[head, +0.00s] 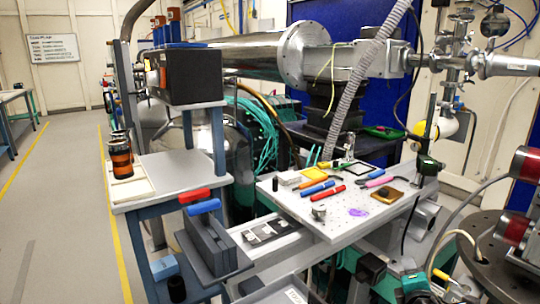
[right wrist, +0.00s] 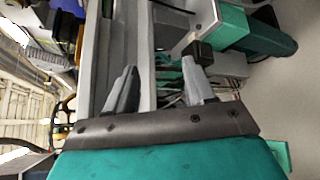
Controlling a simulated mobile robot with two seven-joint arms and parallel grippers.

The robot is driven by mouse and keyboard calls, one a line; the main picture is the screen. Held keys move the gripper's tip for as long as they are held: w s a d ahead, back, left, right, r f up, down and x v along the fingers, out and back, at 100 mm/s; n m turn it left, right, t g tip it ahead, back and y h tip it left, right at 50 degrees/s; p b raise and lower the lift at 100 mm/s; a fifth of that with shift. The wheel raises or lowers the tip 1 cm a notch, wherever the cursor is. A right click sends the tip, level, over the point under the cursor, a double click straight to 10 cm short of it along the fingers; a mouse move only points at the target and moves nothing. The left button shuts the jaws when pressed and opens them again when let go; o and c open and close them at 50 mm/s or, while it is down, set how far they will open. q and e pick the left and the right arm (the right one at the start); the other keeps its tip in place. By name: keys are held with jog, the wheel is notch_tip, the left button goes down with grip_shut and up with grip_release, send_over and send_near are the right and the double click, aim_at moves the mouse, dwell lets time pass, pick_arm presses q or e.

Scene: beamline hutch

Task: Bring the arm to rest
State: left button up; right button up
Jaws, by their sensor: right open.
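My right gripper (right wrist: 158,68) shows in the right wrist view, its two grey fingers apart with nothing between them. Beyond the fingers are grey rails or frame edges, and nothing is seen touching the fingertips. In the head view I cannot make out the right gripper with certainty among the parts at the lower right. My left gripper is in neither view.
A perforated bench plate (head: 323,222) holds pens, small trays and samples. A blue side table (head: 150,192) stands left of it, with a grey rack (head: 213,245) at its front. A round dark platform (head: 500,245) is at right. Floor (head: 60,200) at left is clear.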

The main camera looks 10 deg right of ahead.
jog(key=s+a+f+m+g+y, duration=0.2)
jog(key=s+a+f+m+y, duration=0.35)
jog(key=s+a, duration=0.4)
jog(key=s+a+f+m+g+y, duration=0.1)
jog(key=s+a+f+m+y, duration=0.4)
jog(key=s+a, duration=0.45)
jog(key=w+a+m+t, duration=0.15)
jog(key=a+m, duration=0.25)
jog(key=a, duration=0.5)
pick_arm(q)
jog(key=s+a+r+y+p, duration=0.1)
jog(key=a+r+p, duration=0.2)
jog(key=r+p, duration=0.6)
jog(key=p, duration=0.5)
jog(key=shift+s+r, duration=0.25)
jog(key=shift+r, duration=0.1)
pick_arm(e)
notch_tip(320, 180, up, 10)
jog(key=d, duration=0.2)
jog(key=shift+s+d, duration=0.4)
jog(key=shift+g+h, duration=0.25)
